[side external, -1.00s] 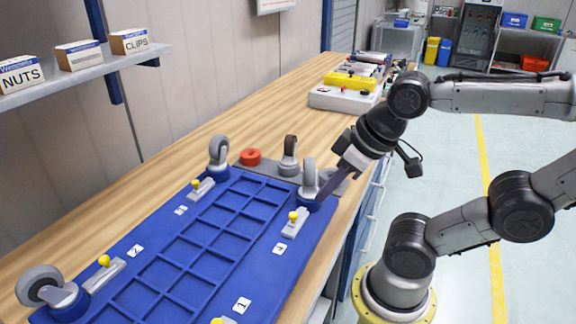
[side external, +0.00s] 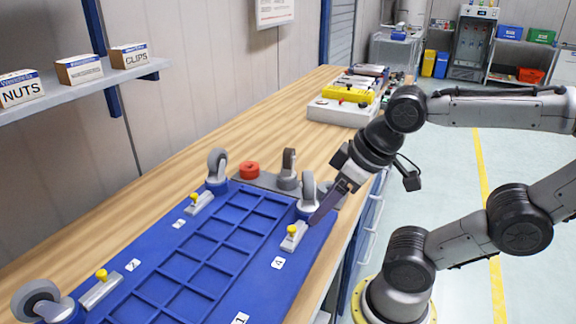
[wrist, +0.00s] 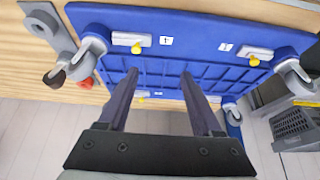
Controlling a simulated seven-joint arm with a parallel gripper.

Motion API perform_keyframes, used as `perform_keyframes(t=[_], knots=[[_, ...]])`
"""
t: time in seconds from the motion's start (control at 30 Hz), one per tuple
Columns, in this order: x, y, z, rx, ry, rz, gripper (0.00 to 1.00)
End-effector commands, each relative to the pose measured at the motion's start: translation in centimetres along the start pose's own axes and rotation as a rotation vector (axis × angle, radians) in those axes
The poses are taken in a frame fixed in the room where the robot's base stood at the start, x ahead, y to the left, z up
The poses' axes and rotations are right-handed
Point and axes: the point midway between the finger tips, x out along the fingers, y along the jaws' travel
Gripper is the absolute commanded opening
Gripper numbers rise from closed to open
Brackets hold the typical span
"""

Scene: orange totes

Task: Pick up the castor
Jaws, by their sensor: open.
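A grey castor (side external: 288,170) stands upright on a grey plate (side external: 255,180) behind the blue tray. Other grey-wheeled castors sit on the tray's corners: one at the back left (side external: 217,166), one at the back right (side external: 308,188), and one at the front left (side external: 38,300). My gripper (side external: 313,220) is beside the back-right castor, above the tray's right edge, fingers pointing down. In the wrist view my gripper (wrist: 158,75) has its two fingers wide apart with nothing between them. A corner castor (wrist: 90,48) lies left of the fingers there.
The blue gridded tray (side external: 205,280) has yellow-knobbed clamps (side external: 294,236) along its edges. A red round part (side external: 249,170) lies behind it. The wooden bench (side external: 200,135) is clear along the wall. A shelf with labelled boxes (side external: 80,69) hangs at the left.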

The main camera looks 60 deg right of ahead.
Motion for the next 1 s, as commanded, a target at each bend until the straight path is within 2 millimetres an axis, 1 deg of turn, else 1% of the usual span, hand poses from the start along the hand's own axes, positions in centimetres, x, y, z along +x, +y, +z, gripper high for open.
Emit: perform_keyframes(t=[0.03, 0.07, 0.33, 0.47, 0.57, 0.67, 0.7, 0.77, 0.8, 0.87, 0.9, 0.97, 1.0], knots=[[0.0, 0.0, 0.0, 0.0, 0.0, 0.0, 0.77], [0.0, 0.0, 0.0, 0.0, 0.0, 0.0, 0.8], [0.0, 0.0, 0.0, 0.004, 0.0, 0.0, 0.8], [-0.2, 0.0, 0.4, 0.068, -0.022, 0.001, 0.8], [-2.1, 0.0, -1.6, 0.157, -0.003, 0.0, 0.8], [-3.7, 0.3, -4.5, 0.261, -0.014, 0.011, 0.8], [-4.2, 0.7, -5.9, 0.307, -0.022, 0.019, 0.8], [-4.8, 1.3, -8.0, 0.381, -0.037, 0.034, 0.8], [-5.0, 1.8, -9.4, 0.434, -0.05, 0.046, 0.8], [-5.2, 2.9, -11.8, 0.515, -0.069, 0.067, 0.8], [-5.1, 3.7, -13.3, 0.571, -0.084, 0.082, 0.8], [-4.8, 5.1, -15.5, 0.654, -0.105, 0.106, 0.8], [-4.5, 6.2, -16.9, 0.707, -0.119, 0.121, 0.8]])
